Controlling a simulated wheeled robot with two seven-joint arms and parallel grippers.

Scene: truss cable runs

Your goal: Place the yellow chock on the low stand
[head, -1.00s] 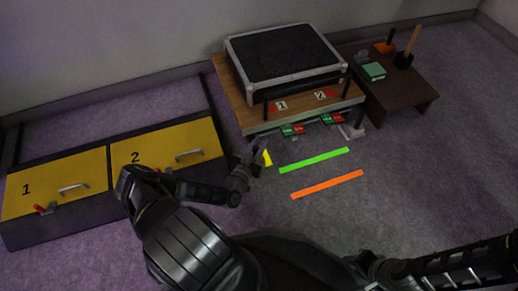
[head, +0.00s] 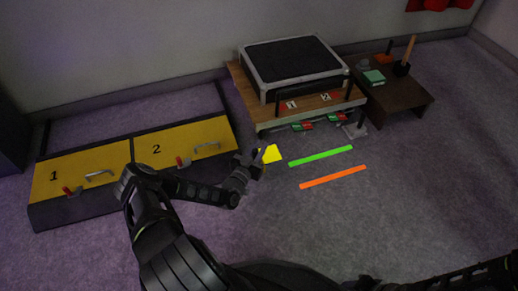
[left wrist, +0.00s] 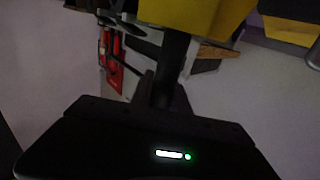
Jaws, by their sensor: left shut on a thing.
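The yellow chock (head: 271,154) is a small bright block in the middle of the head view. My left gripper (head: 258,161) is shut on it, at its left side. In the left wrist view the yellow chock (left wrist: 190,12) fills the top edge, with a dark finger of my left gripper (left wrist: 174,65) against it. The head view does not show clearly how high it is above the floor. A low dark brown stand (head: 407,100) is at the right, with a green block (head: 373,77) and a wooden-handled tool (head: 408,54) on it. My right gripper is not in view.
A wooden platform (head: 240,88) carrying a dark framed case (head: 295,62) stands left of the stand. Green (head: 321,156) and orange (head: 333,177) strips lie on the carpet. Yellow numbered drawers (head: 82,177) are at the left.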

